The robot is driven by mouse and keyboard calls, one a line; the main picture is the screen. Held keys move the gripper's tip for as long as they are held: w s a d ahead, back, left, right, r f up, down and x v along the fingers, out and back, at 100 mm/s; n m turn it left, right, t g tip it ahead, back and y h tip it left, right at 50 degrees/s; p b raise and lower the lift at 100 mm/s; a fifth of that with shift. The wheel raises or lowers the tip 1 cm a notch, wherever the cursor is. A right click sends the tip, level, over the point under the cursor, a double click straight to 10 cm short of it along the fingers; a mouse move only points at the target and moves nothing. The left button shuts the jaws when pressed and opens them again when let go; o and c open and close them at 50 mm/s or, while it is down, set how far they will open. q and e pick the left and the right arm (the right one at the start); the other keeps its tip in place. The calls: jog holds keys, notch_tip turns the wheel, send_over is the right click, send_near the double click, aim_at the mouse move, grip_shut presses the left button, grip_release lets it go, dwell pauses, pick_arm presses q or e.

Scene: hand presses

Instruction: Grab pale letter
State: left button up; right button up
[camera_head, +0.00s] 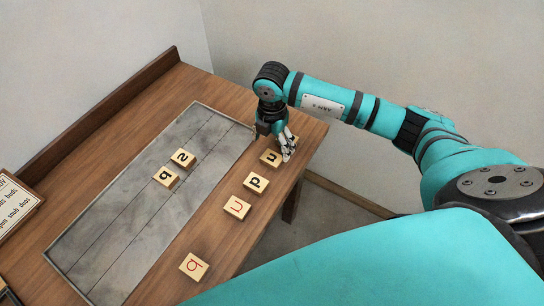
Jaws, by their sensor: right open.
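Several pale wooden letter tiles lie on the brown table. Along its right side are a tile with a dark n- or u-shaped letter (269,158), a tile with a dark p- or d-shaped letter (256,183), a tile with a light red letter (237,207) and, nearer, a tile with a red letter (194,266). Two dark-lettered tiles, an s-like one (183,158) and another (166,177), lie on the grey panel. My right gripper (281,148) is open, pointing down at the farthest right-hand tile and partly covering it. Contact cannot be told. My left gripper is out of view.
The grey marbled panel (120,235) is set into the wooden table (65,205), with mostly bare lanes. A raised wooden edge (105,115) runs along the back left. A framed word card (14,203) stands at the left edge. Floor lies beyond the table's right edge.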

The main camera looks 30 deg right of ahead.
aim_at(272, 157)
jog(key=f, duration=0.1)
jog(key=f+p, duration=0.1)
jog(key=f, duration=0.1)
jog(key=f+p, duration=0.1)
jog(key=f, duration=0.1)
jog(key=shift+s+a+f, duration=0.15)
jog(key=shift+s+f, duration=0.1)
jog(key=shift+f, duration=0.3)
jog(key=shift+c, duration=0.4)
jog(key=c, duration=1.1)
